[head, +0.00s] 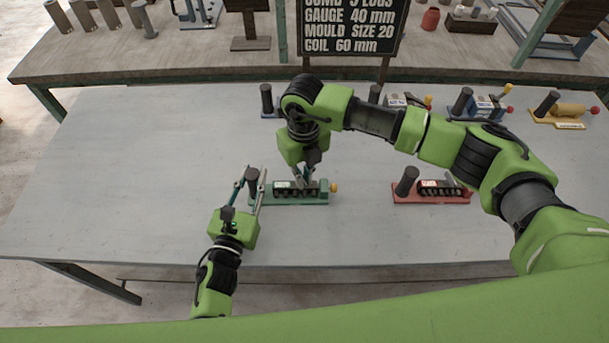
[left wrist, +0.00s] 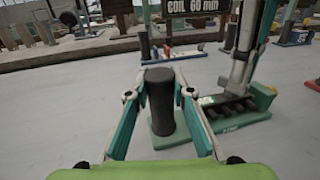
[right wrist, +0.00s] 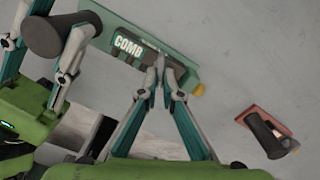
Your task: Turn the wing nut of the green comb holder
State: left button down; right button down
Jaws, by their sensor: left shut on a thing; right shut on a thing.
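The green comb holder (head: 290,200) lies on the grey table, with a dark upright post at its left end, a dark toothed comb block labelled COMB (right wrist: 128,45) in its middle and an orange knob (head: 334,187) at its right end. My left gripper (head: 250,180) is shut on the dark post (left wrist: 160,105), one finger on each side. My right gripper (head: 306,177) reaches down from above. Its fingertips (right wrist: 160,72) close on a small grey piece by the comb block, which appears to be the wing nut; the tips mostly hide it.
A red holder (head: 430,196) with a similar post stands to the right. Blue (head: 483,107) and yellow (head: 565,110) holders stand along the back. A dark sign (head: 352,25) stands behind on a second bench. The table's left side is clear.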

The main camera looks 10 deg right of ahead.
jog(key=shift+w+a+m, duration=0.1)
jog(key=shift+m, duration=1)
jog(key=c, duration=2.2)
grip_release()
jog(key=shift+r, duration=0.1)
notch_tip(320, 180, up, 12)
jog(key=shift+f, duration=0.1)
